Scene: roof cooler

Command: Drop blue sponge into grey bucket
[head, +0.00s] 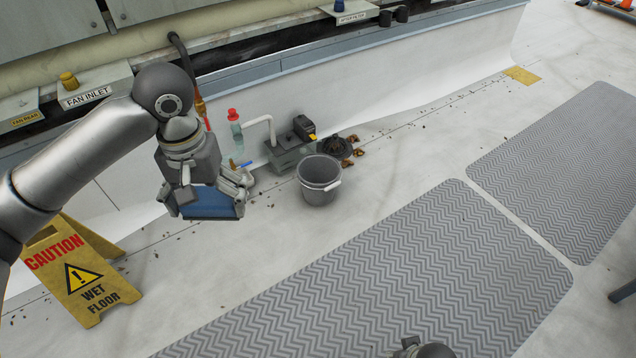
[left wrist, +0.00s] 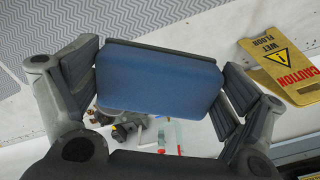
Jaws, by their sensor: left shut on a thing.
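The blue sponge (head: 209,203) is in my left gripper (head: 206,196), which is shut on it and holds it in the air to the left of the bucket. In the left wrist view the sponge (left wrist: 158,80) sits between both fingers of the left gripper (left wrist: 160,85). The grey bucket (head: 319,185) stands upright on the white floor, with its handle down at its right side; its inside looks empty. A part at the bottom edge of the head view may be my right arm; its fingers are not visible.
A yellow wet floor sign (head: 82,270) stands below my left arm. A grey pump box (head: 290,150), a white pipe and a clear tube with a red top (head: 234,130) are behind the bucket. A dark drain (head: 335,147) with leaves is near. Grey ribbed mats (head: 400,260) lie in front.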

